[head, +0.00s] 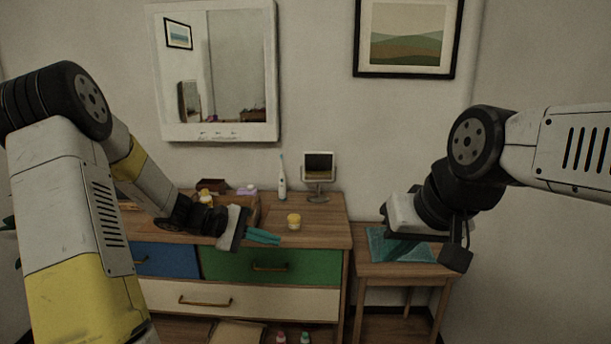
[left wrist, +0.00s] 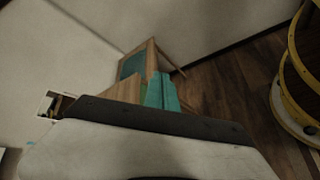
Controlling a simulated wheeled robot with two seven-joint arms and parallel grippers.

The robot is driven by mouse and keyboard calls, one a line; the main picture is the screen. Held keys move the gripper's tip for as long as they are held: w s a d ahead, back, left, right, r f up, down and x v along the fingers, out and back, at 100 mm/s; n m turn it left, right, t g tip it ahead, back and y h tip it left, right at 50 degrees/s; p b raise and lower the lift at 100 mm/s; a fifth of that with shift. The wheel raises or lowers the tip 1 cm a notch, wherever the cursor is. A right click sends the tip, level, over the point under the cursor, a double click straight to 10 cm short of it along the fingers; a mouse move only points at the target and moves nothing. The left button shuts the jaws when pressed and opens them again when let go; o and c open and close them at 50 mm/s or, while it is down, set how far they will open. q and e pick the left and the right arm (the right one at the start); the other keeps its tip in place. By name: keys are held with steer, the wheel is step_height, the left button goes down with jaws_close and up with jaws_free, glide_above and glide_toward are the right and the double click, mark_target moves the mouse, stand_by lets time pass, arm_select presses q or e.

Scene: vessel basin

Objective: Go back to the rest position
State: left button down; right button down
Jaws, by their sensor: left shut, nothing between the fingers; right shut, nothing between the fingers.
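My left gripper (head: 264,237) is in front of the dresser in the head view, its teal fingers shut and empty, pointing right. Those shut fingers also show in the left wrist view (left wrist: 162,92). My right gripper (head: 405,247) is at the right, over the small side table (head: 392,270). It is shut with nothing held, and its fingers are hard to make out against the teal surface below. The dresser (head: 336,235) has a blue, a green and a cream drawer front, all looking closed.
On the dresser stand a yellow jar (head: 294,221), an electric toothbrush (head: 282,178), a small stand mirror (head: 318,175) and a wooden tray (head: 254,211) with small items. A wall mirror (head: 217,132) and a framed picture (head: 406,73) hang behind. Small bottles (head: 280,338) sit low beneath the dresser.

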arm_select(q)
steer(key=s+a+r+m+t+y, duration=0.1)
steer(key=s+r+m+y, duration=0.4)
steer(key=s, duration=0.7)
steer(key=s+a+r+m+t+y, duration=0.1)
steer(key=s+a+r+m+y, duration=0.2)
steer(key=s+r+m, duration=0.3)
steer(key=shift+s+a+r+t+y, duration=0.35)
steer(key=shift+s+r+y, duration=0.9)
steer(key=shift+s, duration=1.9)
steer(key=shift+r+h, duration=0.3)
steer(key=shift+h, duration=0.05)
